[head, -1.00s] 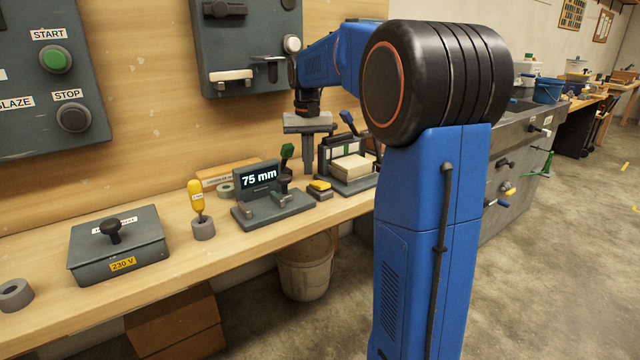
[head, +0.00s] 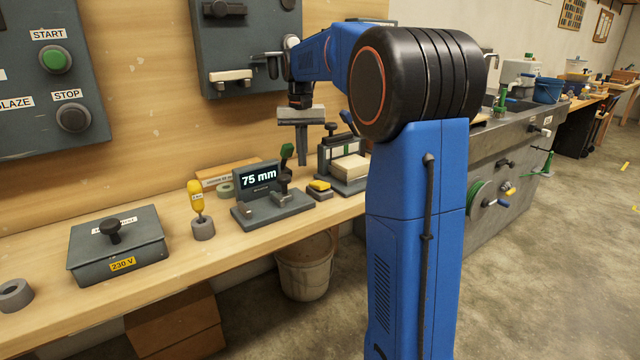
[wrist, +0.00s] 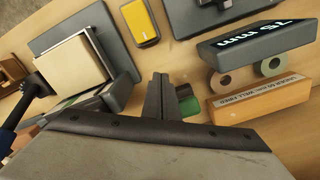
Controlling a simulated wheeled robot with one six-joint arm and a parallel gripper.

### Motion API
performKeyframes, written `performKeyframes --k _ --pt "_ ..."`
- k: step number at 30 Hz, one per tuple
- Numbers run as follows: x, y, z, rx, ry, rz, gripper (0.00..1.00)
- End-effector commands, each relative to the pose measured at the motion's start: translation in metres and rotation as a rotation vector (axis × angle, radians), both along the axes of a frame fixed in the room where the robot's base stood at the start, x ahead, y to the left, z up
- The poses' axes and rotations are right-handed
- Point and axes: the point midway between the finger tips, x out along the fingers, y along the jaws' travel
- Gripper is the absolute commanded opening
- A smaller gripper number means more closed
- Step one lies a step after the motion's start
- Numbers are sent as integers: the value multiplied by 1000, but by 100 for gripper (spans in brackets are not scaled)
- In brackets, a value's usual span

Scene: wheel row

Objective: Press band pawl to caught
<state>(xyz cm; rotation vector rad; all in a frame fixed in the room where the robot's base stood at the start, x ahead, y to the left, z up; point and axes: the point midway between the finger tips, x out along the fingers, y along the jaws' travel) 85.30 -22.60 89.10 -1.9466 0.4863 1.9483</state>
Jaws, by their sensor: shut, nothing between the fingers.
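My gripper (head: 302,162) points down with its fingers shut together and empty, above the back of the bench. It also shows in the wrist view (wrist: 160,88), beside a green knob (wrist: 187,104). That green knob (head: 287,150) stands behind the 75 mm display in the head view. I cannot tell for certain which part is the band pawl. A dark framed fixture (head: 326,160) holding a pale block (head: 350,168) stands just right of my gripper, with a black knob and a blue lever on top. My arm partly hides it in the head view.
A 75 mm display unit (head: 259,176), a yellow-topped block (head: 319,188), a yellow-handled tool (head: 196,199) and a grey 230 V box (head: 118,245) stand on the bench (head: 160,290). A dark panel with a pale lever (head: 231,76) hangs behind. Bare bench lies along the front.

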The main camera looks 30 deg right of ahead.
Motion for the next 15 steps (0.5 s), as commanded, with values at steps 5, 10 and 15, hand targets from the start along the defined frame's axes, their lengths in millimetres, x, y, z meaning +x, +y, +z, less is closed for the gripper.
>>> performKeyframes --k 5,10,15 --pt "0 1 15 -1 -2 1 0" --pt "0 0 29 -1 -2 1 0" --pt "0 0 43 0 -1 1 0"
